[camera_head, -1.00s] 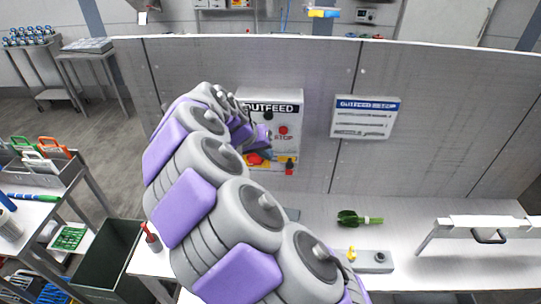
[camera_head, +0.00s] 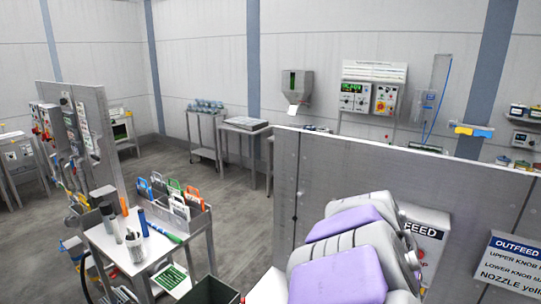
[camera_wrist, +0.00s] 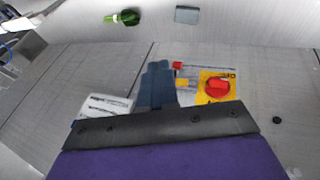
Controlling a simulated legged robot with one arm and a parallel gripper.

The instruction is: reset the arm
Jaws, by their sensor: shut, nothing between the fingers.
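My arm, grey with purple pads, rises at the lower right of the head view, in front of the grey partition (camera_head: 300,170). My gripper's end is hidden there. In the wrist view my gripper (camera_wrist: 157,80) shows as blue-grey fingers beyond a black plate and purple body; the fingers are together with nothing held. Behind them is the outfeed panel (camera_wrist: 228,74) with a red knob on yellow, partly covered by the gripper. In the head view the arm hides much of the outfeed box (camera_head: 432,222).
A white outfeed sign (camera_head: 510,262) hangs right of the arm. A cart (camera_head: 125,250) with bottles and coloured-handled tools stands at left, near a dark green bin (camera_head: 210,291). Open floor (camera_head: 240,200) lies behind the cart. The wrist view shows a green scoop (camera_wrist: 127,17).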

